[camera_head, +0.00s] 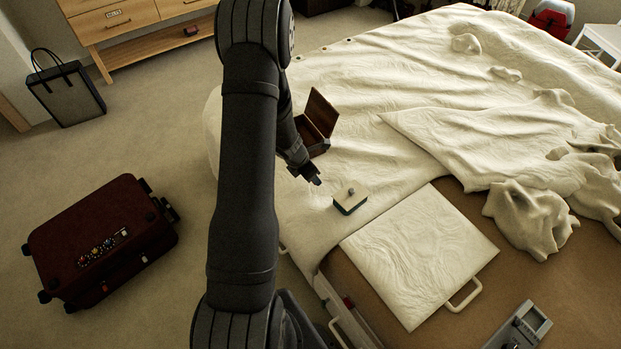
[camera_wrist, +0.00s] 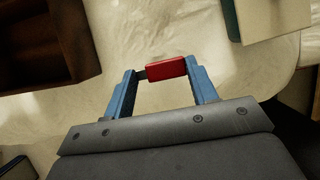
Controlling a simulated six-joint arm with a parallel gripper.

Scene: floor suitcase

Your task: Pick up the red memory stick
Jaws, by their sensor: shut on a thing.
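The red memory stick (camera_wrist: 166,69) is a small red block with a dark end at its left. It lies between the two blue fingers of my gripper (camera_wrist: 160,75) in the wrist view. The gripper is shut on it, one finger at each end. Pale bedding shows behind it. In the head view my gripper (camera_head: 313,181) is over the near part of the bed, between the open wooden box and a small book-like box. The stick cannot be made out there.
An open wooden box (camera_head: 318,118) stands on the bed behind my gripper. A small dark-sided box with a pale top (camera_head: 350,195) lies just right of it. A white folded cloth tray (camera_head: 420,255) is nearer. A dark red suitcase (camera_head: 95,240) lies on the floor at left.

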